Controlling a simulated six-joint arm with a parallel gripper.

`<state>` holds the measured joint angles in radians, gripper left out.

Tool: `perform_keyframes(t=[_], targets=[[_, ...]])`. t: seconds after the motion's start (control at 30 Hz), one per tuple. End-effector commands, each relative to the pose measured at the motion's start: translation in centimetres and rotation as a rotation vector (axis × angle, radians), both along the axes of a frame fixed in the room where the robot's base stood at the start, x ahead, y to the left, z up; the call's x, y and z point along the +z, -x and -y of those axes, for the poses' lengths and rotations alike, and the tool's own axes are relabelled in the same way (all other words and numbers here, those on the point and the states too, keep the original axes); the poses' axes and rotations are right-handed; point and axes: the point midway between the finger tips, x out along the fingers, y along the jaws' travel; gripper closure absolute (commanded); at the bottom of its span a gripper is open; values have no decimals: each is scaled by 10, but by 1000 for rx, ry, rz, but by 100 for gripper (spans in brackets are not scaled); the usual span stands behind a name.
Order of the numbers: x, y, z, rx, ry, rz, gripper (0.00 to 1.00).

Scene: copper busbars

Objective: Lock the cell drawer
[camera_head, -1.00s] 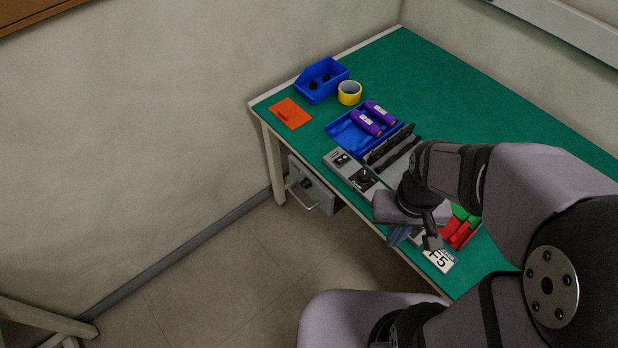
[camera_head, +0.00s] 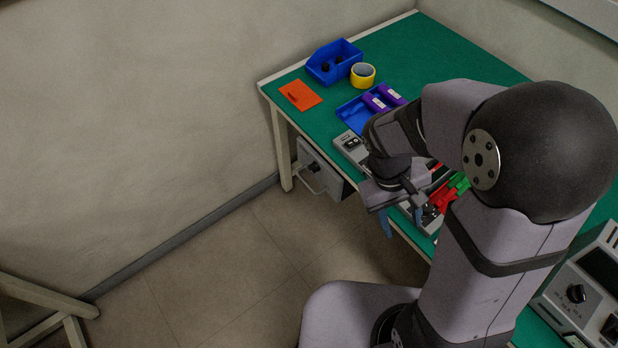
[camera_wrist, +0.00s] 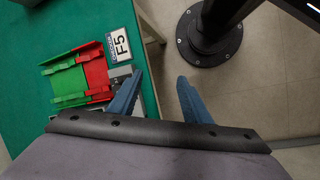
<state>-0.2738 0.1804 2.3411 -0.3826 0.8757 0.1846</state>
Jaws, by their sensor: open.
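The cell drawer (camera_head: 327,176) is a grey box under the left end of the green bench. Its front has a pale bar handle (camera_head: 307,184) and a dark round knob (camera_head: 313,167). The drawer looks closed, but I cannot tell the lock's state. My gripper (camera_head: 389,222) is at the bench's front edge, to the right of the drawer and apart from it. In the wrist view its two blue fingers (camera_wrist: 157,90) are open with nothing between them. The drawer does not show in the wrist view.
On the bench (camera_head: 400,50) are a blue bin (camera_head: 334,62), yellow tape (camera_head: 362,75), an orange card (camera_head: 300,95), purple cells (camera_head: 376,102) in a blue tray, and red and green holders (camera_wrist: 80,75). A grey instrument (camera_head: 590,290) stands right. The floor before the drawer is clear.

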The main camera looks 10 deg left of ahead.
Motion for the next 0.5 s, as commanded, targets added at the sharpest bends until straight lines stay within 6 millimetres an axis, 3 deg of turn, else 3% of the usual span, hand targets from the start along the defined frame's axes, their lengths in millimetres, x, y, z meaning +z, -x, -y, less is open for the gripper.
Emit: perform_keyframes(t=[0.03, 0.17, 0.27, 0.5], targets=[[-25, -11, -4, 87, 71, -25, 56], [-56, -47, -16, 289, 263, -27, 56], [-79, -78, -36, 443, 407, 7, 56], [-128, -138, -112, 776, 681, 178, 56]])
